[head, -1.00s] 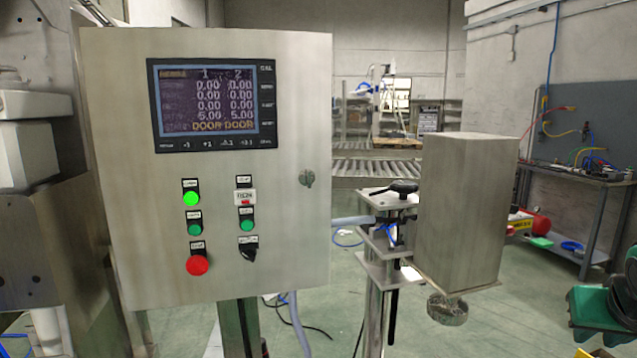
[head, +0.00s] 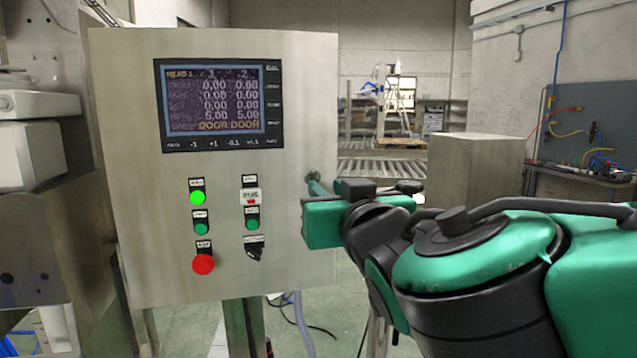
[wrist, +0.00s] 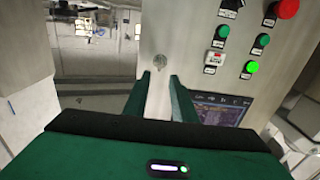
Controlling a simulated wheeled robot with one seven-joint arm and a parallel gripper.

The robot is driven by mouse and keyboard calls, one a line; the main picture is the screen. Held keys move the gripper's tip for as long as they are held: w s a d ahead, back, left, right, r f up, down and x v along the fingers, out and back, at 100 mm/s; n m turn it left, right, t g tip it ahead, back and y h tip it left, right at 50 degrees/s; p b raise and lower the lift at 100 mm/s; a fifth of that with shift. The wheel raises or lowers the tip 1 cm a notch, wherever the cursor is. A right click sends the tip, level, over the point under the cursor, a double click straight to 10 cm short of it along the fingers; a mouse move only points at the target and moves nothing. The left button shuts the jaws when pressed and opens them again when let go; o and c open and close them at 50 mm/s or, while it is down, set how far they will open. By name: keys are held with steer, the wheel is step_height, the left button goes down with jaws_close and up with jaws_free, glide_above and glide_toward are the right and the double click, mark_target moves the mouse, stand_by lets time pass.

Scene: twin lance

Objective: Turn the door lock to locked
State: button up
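The door lock is a small round metal knob (head: 312,176) on the right edge of the grey control cabinet door (head: 290,230). It also shows in the wrist view (wrist: 160,61), where the cabinet appears upside down. My gripper (wrist: 160,80) is open, with its two green fingers pointing at the lock. The lock appears just beyond the fingertips, in line with the gap between them. I cannot tell whether they touch it. In the head view my gripper (head: 319,186) is at the lock, and a finger partly hides it. The lock's turn position is too small to read.
The cabinet's screen (head: 210,100), green buttons (head: 201,228) and red stop button (head: 203,264) lie left of the lock. A metal box (head: 475,165) stands behind my arm at right. A roller conveyor (head: 385,167) is behind.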

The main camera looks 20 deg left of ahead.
mark_target(315, 178)
steer(key=x, duration=0.8)
steer(key=shift+w, duration=0.25)
jaws_close()
